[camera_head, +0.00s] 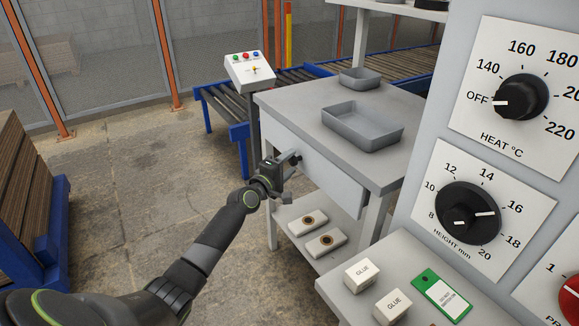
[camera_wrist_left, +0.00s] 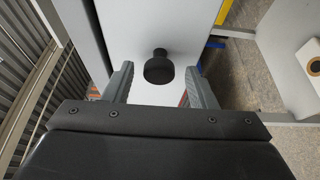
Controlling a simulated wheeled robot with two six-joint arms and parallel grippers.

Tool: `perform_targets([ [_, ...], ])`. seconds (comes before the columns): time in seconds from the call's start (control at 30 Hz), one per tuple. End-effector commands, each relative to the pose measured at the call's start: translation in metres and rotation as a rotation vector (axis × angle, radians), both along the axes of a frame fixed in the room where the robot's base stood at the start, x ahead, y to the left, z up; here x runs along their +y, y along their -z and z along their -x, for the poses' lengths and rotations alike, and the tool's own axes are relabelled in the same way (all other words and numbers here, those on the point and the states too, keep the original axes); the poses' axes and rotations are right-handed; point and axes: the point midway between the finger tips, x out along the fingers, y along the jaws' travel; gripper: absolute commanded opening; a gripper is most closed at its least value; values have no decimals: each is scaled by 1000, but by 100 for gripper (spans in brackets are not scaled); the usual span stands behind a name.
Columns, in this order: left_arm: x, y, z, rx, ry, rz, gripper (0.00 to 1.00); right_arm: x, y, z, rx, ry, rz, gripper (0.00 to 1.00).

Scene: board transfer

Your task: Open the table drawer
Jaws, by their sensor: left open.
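The table drawer (camera_head: 325,184) is the light front panel under the grey table top (camera_head: 385,158); it looks shut in the head view. A round black knob (camera_wrist_left: 159,68) sticks out of the drawer front in the left wrist view. My left gripper (camera_head: 293,159) is at the drawer front, beside the knob. In the left wrist view the open fingers (camera_wrist_left: 159,84) stand on either side of the knob, with gaps visible between them and it. The gripper mostly hides the knob in the head view. My right gripper is not in view.
A large grey tray (camera_head: 362,138) and a smaller one (camera_head: 361,84) stand on the table. Two small blocks with dark rings (camera_head: 326,241) lie on the lower shelf. A control panel (camera_head: 503,105) rises at the right.

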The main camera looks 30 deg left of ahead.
Motion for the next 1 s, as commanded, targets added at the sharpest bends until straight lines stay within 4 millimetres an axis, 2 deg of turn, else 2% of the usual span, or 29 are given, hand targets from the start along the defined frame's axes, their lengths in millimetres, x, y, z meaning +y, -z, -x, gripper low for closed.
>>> perform_targets([
  [0.43,-1,0,-5,0,0,1,50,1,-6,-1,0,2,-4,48],
  [0.8,-1,0,-5,0,0,1,2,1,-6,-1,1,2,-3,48],
  [1.0,-1,0,-5,1,0,1,0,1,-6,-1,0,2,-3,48],
])
